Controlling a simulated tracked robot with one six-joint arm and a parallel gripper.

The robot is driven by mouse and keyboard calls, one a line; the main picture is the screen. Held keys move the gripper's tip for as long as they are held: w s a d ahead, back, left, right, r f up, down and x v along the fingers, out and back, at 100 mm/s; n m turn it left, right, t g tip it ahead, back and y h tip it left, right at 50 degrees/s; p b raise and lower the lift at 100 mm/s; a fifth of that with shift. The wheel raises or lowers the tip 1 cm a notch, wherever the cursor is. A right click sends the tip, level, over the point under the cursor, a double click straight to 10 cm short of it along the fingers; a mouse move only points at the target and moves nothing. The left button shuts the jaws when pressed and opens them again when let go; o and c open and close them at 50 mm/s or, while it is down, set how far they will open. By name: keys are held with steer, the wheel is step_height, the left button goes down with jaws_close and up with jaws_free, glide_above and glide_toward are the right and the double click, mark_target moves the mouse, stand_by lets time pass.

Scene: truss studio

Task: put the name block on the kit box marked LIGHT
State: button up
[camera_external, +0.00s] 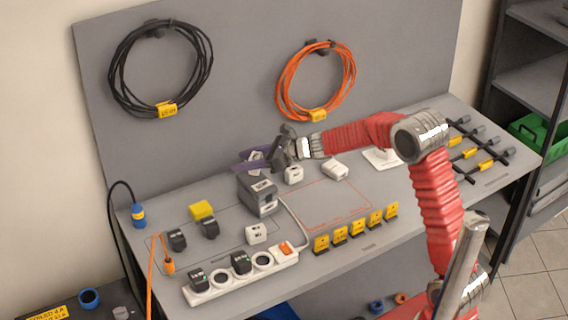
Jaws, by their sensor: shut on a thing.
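My gripper (268,157) is over the back middle of the grey bench, reaching in from the right. It is shut on a small dark purplish piece (248,167); whether this is the name block I cannot tell. The piece is just above or against the top of a dark grey box (258,196) with pale labels. I cannot tell if they touch, and the lettering is too small to read, so I cannot tell which box is marked LIGHT. Small white blocks with dark marks stand nearby, one just right of the gripper (293,175) and one in front (256,235).
A white power strip (215,290) with black plugs lies at the front left. A yellow block (202,210) stands behind it. Several yellow tags (340,236) stand along the front edge. Black (162,70) and orange (315,80) cable coils hang on the back panel. A red-outlined area (320,205) is mostly clear.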

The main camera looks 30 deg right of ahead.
mark_target(246, 178)
steer(key=shift+f, duration=1.9)
steer(key=shift+f, duration=0.1)
steer(key=o, duration=1)
steer(key=shift+o, duration=0.2)
steer(key=shift+s+d+r, duration=0.35)
steer(key=shift+r, duration=0.05)
steer(key=v, duration=1)
steer(key=shift+s+d+r, duration=0.15)
steer(key=shift+s+d, duration=0.1)
steer(key=shift+s, duration=0.1)
